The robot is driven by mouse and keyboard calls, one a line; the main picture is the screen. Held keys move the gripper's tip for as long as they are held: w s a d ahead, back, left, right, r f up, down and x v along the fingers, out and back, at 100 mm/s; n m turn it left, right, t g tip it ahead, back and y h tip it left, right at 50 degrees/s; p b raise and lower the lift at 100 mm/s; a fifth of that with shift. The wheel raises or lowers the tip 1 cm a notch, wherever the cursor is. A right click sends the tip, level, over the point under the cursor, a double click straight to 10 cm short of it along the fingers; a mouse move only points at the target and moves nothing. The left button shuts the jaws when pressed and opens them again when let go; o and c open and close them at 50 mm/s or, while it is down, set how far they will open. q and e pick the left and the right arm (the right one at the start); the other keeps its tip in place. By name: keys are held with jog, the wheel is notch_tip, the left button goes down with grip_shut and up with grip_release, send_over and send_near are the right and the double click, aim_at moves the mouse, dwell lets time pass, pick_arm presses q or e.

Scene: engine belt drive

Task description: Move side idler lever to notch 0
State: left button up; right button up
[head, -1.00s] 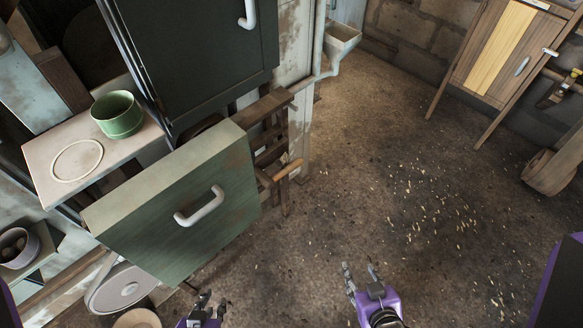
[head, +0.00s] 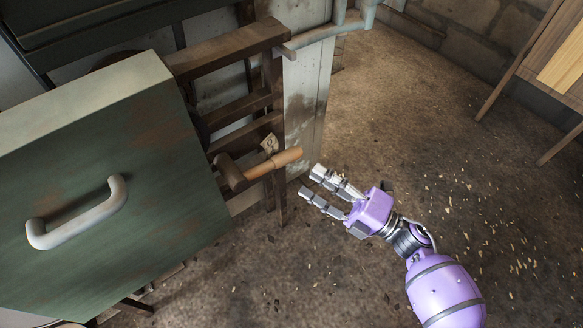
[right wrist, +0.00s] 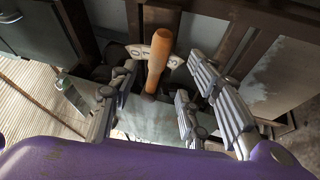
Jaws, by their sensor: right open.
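The side idler lever has an orange-brown wooden handle (head: 276,165) that sticks out to the right from the dark frame beside the green panel in the head view. In the right wrist view the handle (right wrist: 158,58) stands nearly upright between my spread fingers. A pale curved plate (right wrist: 137,51) with dark marks lies behind it. The handle covers part of the plate, so I cannot tell which notch the lever is in. My right gripper (head: 312,182) is open and empty, just right of and below the handle's free end. My left gripper is not in view.
The green panel (head: 110,180) with its white handle (head: 78,215) fills the left side. Dark wooden frame bars (head: 225,48) stand behind the lever. A pale pipe (head: 335,32) runs above. The littered floor to the right is open, with a wooden cabinet (head: 545,70) beyond.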

aim_at(292, 160)
jog(key=x, duration=0.8)
jog(key=shift+d, duration=0.1)
jog(key=shift+c, duration=0.3)
grip_shut()
